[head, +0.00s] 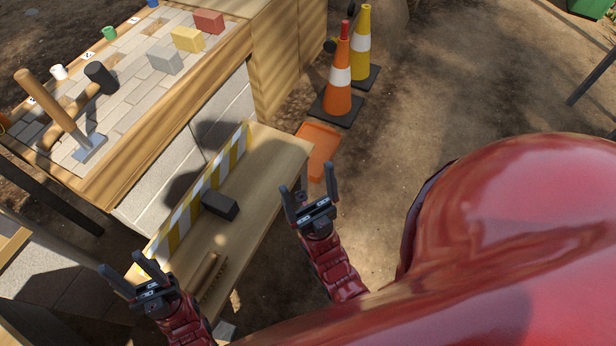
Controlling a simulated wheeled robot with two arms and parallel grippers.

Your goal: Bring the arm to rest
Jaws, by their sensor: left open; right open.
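My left gripper (136,276) is at the lower left, its two dark fingers spread apart and nothing between them. Neither gripper visibly holds anything.
A dark block (220,204) and a brush-like wooden piece (208,273) lie on the bench. The paved worktop (130,80) holds a mallet (100,76), a trowel-like tool (60,110) and bricks. An orange cone (340,85) and a yellow cone (361,50) stand behind.

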